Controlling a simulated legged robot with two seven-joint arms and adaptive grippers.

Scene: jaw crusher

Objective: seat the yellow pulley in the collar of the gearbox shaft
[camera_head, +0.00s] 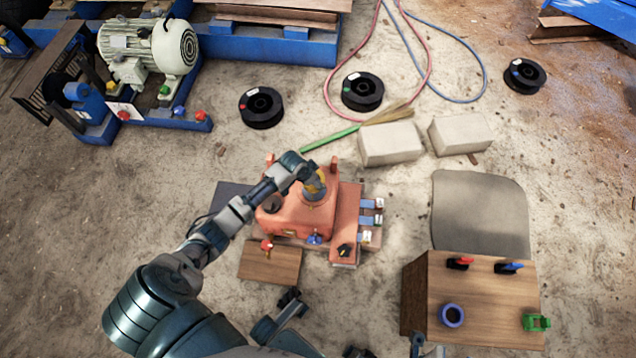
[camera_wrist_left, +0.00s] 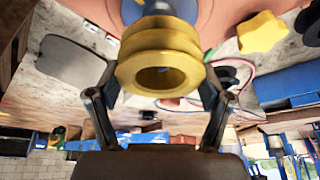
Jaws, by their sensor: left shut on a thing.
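The orange gearbox (camera_head: 297,222) stands in the middle of the head view, and its orange housing fills the top of the left wrist view. My left gripper (camera_head: 308,181) reaches over its upper right part. In the left wrist view, the yellow grooved pulley (camera_wrist_left: 160,62) sits between the two fingers of my left gripper (camera_wrist_left: 158,95), shut on it. A grey cylindrical part (camera_wrist_left: 170,8) shows directly behind the pulley, in line with it. The contact between pulley and collar is hidden, so I cannot tell how deep it sits.
A wooden board with a red knob (camera_head: 268,263) lies in front of the gearbox. A wooden box (camera_head: 480,300) with coloured handles stands at right. White blocks (camera_head: 390,144), black spools (camera_head: 261,107) and a motor (camera_head: 148,50) lie beyond. A yellow star-shaped knob (camera_wrist_left: 262,33) shows near the pulley.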

